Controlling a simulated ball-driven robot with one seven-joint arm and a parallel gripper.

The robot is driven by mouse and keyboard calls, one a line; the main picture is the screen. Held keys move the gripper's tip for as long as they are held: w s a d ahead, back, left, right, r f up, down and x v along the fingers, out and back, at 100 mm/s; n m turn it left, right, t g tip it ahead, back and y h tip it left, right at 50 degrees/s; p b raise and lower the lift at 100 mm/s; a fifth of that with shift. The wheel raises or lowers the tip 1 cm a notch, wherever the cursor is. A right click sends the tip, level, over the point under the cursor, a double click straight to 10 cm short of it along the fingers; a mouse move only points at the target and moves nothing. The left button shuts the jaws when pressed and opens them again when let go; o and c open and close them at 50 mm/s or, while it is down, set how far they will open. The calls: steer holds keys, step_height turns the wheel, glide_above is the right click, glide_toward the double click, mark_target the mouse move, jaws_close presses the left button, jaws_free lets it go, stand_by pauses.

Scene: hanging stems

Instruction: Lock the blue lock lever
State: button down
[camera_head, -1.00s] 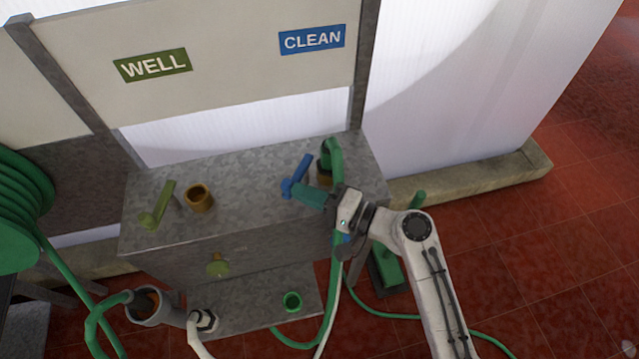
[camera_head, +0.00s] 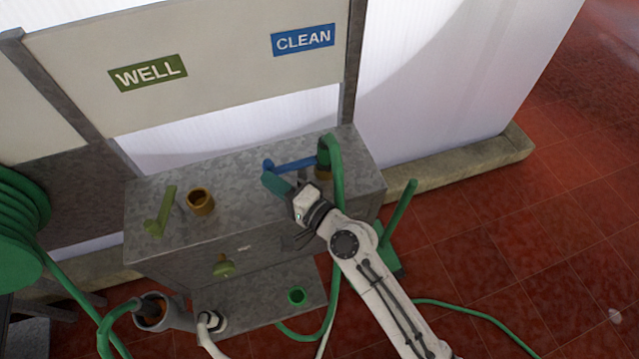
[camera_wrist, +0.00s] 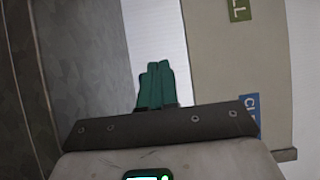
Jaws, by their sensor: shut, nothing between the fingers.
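The blue lock lever (camera_head: 296,164) is on top of the grey metal cabinet, under the CLEAN sign (camera_head: 303,40). Its arm lies nearly level in the picture, reaching right toward the green hose end (camera_head: 329,152) in the right brass port (camera_head: 322,173). My gripper (camera_head: 268,178) has green fingers and is shut with nothing held. Its tips are at the left end of the lever, close to its pivot; I cannot tell whether they touch.
The green lever (camera_head: 162,212) and an open brass port (camera_head: 201,203) stand on the left of the cabinet top (camera_head: 240,205). A green hose reel (camera_head: 15,230) is at far left. A green hose (camera_head: 337,215) hangs by my arm. Red floor at right is mostly clear.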

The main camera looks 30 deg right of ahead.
steer(key=shift+w+a, duration=0.1)
steer(key=shift+w, duration=0.2)
steer(key=shift+w+r, duration=0.1)
steer(key=shift+r, duration=0.05)
stand_by(0.4)
